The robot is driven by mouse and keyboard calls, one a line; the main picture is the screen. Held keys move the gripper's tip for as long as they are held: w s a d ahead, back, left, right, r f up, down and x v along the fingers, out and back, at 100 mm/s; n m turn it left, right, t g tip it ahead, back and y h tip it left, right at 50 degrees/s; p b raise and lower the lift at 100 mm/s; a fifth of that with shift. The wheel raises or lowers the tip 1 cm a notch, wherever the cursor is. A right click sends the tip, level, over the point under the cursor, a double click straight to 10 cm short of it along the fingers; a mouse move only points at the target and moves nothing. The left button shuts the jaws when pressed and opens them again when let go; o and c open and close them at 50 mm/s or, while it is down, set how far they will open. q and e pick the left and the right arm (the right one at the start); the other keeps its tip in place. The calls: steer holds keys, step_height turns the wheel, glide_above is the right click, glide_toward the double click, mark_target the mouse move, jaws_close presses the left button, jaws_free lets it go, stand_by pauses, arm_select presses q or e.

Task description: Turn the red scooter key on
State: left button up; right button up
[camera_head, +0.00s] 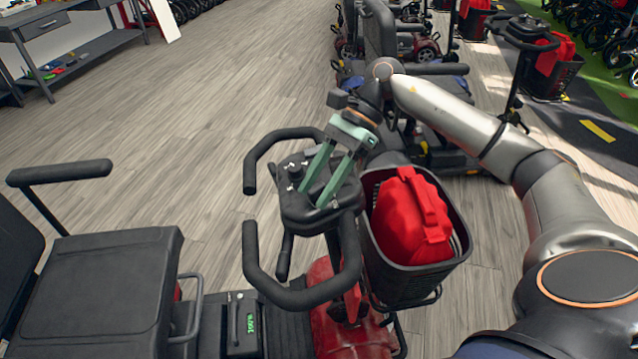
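The red scooter (350,335) stands below me, its red body low in the picture. Its black steering console (298,208) has looped black handlebars (255,265) and small knobs (295,170) on top. I cannot make out the key; it is too small or hidden by the fingers. My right gripper (314,197) reaches in from the upper right with its two green fingers pointing down at the console top. The fingers are apart, with a gap and nothing visible between them. Whether the tips touch the console is unclear. My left gripper is out of view.
A black basket (400,285) holding a red bag (410,215) sits right of the console. The scooter's black seat (95,295) and armrest (60,172) are at left. More scooters stand at the back. Clear wood floor (190,110) lies upper left, with a workbench (75,55) beyond.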

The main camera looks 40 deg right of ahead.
jaws_close()
